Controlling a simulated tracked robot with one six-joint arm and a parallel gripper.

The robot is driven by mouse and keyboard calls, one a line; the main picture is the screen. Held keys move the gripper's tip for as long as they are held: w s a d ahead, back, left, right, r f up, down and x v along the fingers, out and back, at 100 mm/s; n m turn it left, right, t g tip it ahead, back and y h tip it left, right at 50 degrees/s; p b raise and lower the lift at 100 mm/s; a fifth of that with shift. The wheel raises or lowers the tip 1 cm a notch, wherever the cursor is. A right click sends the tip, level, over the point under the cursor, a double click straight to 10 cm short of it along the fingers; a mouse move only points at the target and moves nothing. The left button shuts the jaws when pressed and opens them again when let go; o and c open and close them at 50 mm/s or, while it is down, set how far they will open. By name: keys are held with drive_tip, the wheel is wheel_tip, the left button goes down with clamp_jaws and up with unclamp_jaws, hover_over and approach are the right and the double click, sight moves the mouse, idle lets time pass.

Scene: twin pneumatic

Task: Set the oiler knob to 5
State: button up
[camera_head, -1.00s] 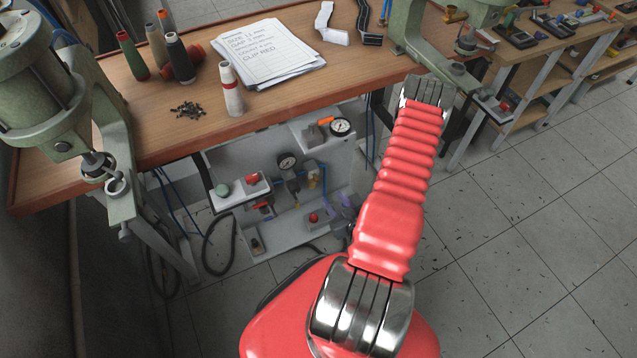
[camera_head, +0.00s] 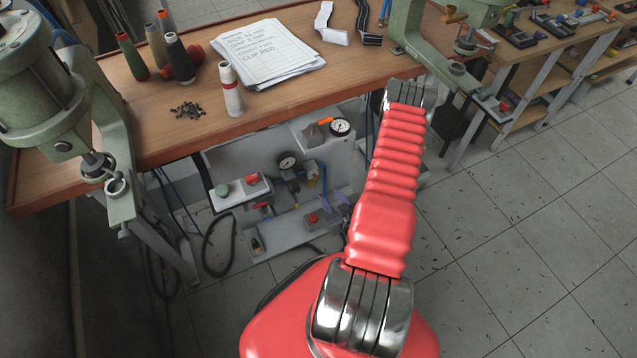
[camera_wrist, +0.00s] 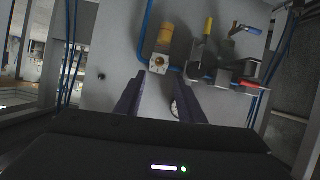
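My gripper (camera_wrist: 157,98) shows in the wrist view with its two dark purple fingers apart and nothing seen held between them. Beyond the fingertips is a grey panel (camera_wrist: 118,62) with pneumatic fittings. An amber-topped unit (camera_wrist: 165,38) with a pale block and a round brass-coloured front sits just beyond the fingertips; it may be the oiler, but I cannot tell for sure. No knob number is readable. A round gauge-like part is partly hidden by the right finger. In the head view, my red arm hides part of the cabinet, and the gripper is not clear there.
In the wrist view, a yellow-handled part (camera_wrist: 209,27) and a red-handled part (camera_wrist: 250,84) lie right of the amber unit. Blue hoses run nearby.

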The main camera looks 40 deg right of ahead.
sight(317, 181)
drive_tip(key=x, duration=1)
drive_tip(key=shift+w+f, duration=0.1)
drive_tip(key=shift+w, duration=0.05)
drive_tip(key=shift+c, duration=0.7)
drive_tip(key=c, duration=0.7)
drive_tip(key=shift+a, duration=0.1)
clamp_jaws()
